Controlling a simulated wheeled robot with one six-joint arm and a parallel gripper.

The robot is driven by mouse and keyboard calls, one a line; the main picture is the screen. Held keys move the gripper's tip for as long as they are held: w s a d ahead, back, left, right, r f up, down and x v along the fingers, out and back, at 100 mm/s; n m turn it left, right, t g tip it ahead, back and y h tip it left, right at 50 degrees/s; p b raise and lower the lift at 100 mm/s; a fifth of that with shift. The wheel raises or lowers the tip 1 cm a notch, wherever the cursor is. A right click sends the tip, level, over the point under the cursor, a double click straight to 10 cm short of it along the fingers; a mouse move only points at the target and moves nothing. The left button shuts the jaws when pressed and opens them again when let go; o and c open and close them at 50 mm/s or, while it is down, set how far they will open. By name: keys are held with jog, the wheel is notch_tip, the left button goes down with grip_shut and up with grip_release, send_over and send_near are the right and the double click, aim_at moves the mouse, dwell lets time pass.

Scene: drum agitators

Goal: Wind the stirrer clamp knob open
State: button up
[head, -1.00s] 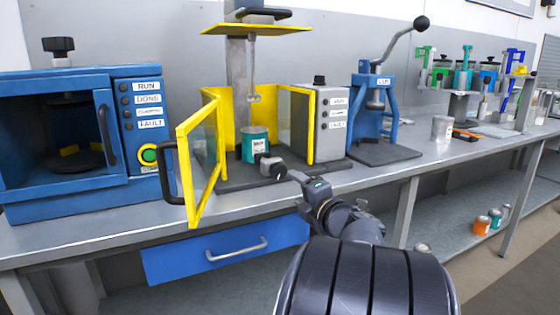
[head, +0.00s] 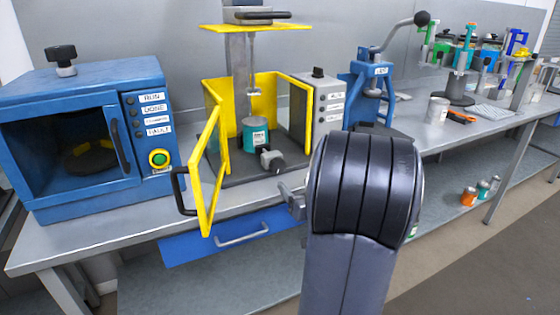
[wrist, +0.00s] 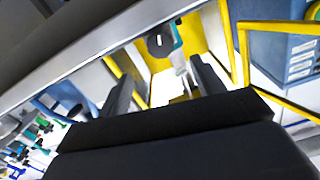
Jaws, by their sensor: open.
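The stirrer station has yellow guards, with its yellow door (head: 207,172) swung open to the left. A teal can (head: 255,135) stands inside under the stirrer shaft (head: 252,75). The dark clamp knob (head: 271,159) sticks out at the front of the can, low over the station's base. In the wrist view the knob (wrist: 160,43) shows as a dark disc beyond the fingertips, with the teal can edge beside it. My gripper (wrist: 163,88) is open, its two dark fingers apart with nothing between them. In the head view my arm hides most of the gripper.
A blue cabinet (head: 85,140) with a status panel stands to the left. A grey control box (head: 320,102) and a blue lever press (head: 372,90) stand to the right. A blue drawer (head: 200,246) sits under the bench edge. The open door's handle (head: 181,190) juts out over the front edge.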

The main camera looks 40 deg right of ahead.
aim_at(279, 168)
jog(key=x, duration=1)
jog(key=shift+w, duration=0.3)
jog(key=shift+c, duration=0.4)
jog(key=c, duration=0.9)
jog(key=n+b, duration=0.2)
jog(key=shift+f+b, duration=0.25)
jog(key=shift+b, duration=0.1)
jog(key=shift+n+b, duration=0.55)
jog(key=shift+n, duration=0.25)
jog(key=shift+r+n, duration=0.2)
jog(key=shift+n, duration=0.1)
